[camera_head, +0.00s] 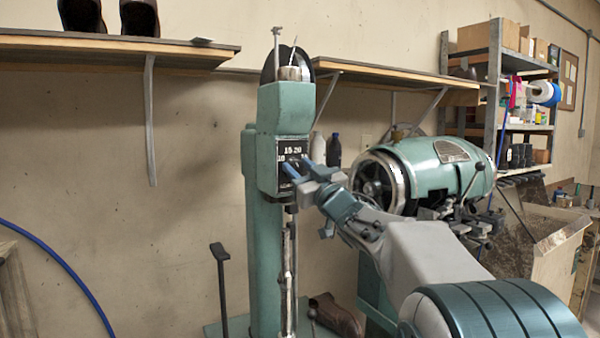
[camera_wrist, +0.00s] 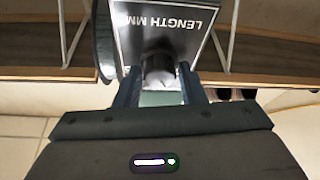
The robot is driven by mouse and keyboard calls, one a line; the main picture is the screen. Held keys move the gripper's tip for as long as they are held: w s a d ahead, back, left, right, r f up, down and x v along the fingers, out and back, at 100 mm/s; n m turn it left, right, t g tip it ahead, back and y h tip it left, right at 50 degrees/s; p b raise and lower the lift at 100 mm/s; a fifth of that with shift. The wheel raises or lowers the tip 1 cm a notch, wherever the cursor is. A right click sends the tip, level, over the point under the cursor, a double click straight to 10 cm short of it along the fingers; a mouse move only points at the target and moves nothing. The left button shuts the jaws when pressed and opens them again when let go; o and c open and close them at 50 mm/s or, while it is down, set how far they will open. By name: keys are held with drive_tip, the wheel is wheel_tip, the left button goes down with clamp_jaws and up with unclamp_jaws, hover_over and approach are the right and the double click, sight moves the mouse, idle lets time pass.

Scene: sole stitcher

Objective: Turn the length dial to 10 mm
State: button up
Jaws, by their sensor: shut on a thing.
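The length dial's black plate (camera_head: 293,150) is on the front of the green stitcher head (camera_head: 286,108), with white numbers including 15 and 20 along its top and 10 at its left. In the wrist view the plate (camera_wrist: 193,20) shows upside down and reads LENGTH MM. My gripper (camera_head: 292,171) is at the lower part of the plate. Its two fingers are shut on the dial knob (camera_wrist: 158,72), which shows between them in the wrist view. The pointer's setting is hidden by the fingers.
A large green motor drum (camera_head: 440,168) stands right of the stitcher, close behind my arm. A wooden shelf (camera_head: 100,45) is on the wall at left. A thin lever with a black pad (camera_head: 220,252) stands left of the column. A brown shoe (camera_head: 335,316) lies below.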

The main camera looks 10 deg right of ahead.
drive_tip(key=n+g+y, duration=0.1)
drive_tip(key=n, duration=0.3)
drive_tip(key=n+g+y, duration=0.1)
drive_tip(key=n+y, duration=0.1)
drive_tip(key=n, duration=0.2)
drive_tip(key=shift+g, duration=0.4)
drive_tip(key=o, duration=1)
drive_tip(key=shift+d, duration=0.1)
drive_tip(key=b+v, duration=0.3)
drive_tip(key=v, duration=1)
drive_tip(key=shift+s+d+f, duration=0.15)
drive_tip(key=shift+s+d, duration=0.05)
drive_tip(key=shift+s, duration=0.1)
